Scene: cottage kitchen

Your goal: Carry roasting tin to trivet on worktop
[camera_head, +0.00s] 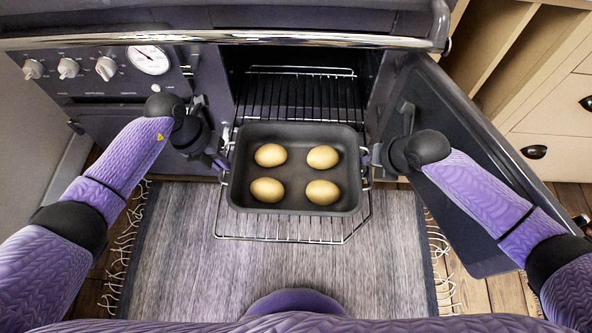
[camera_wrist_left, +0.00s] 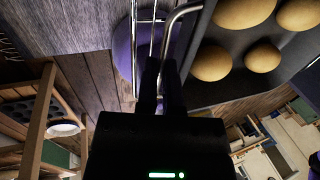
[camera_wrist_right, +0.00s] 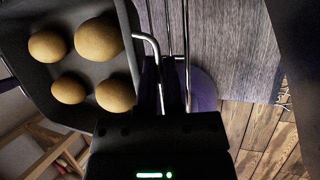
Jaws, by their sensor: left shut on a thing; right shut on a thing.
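The dark roasting tin (camera_head: 295,208) holds several round, pale brown potatoes and is level at the mouth of the open oven. It is over the pulled-out wire rack (camera_head: 290,238); I cannot tell whether it touches it. My left gripper (camera_head: 222,165) is shut on the tin's left wire handle, which shows in the left wrist view (camera_wrist_left: 172,38). My right gripper (camera_head: 371,160) is shut on the right wire handle, which shows in the right wrist view (camera_wrist_right: 152,50). I see no trivet or worktop that I can make out.
The oven door (camera_head: 455,165) stands open at the right, close to my right arm. The oven's chrome rail (camera_head: 220,38) runs across above the tin. A grey fringed rug (camera_head: 180,250) lies on the wooden floor in front. Pale drawers (camera_head: 555,140) stand at the far right.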

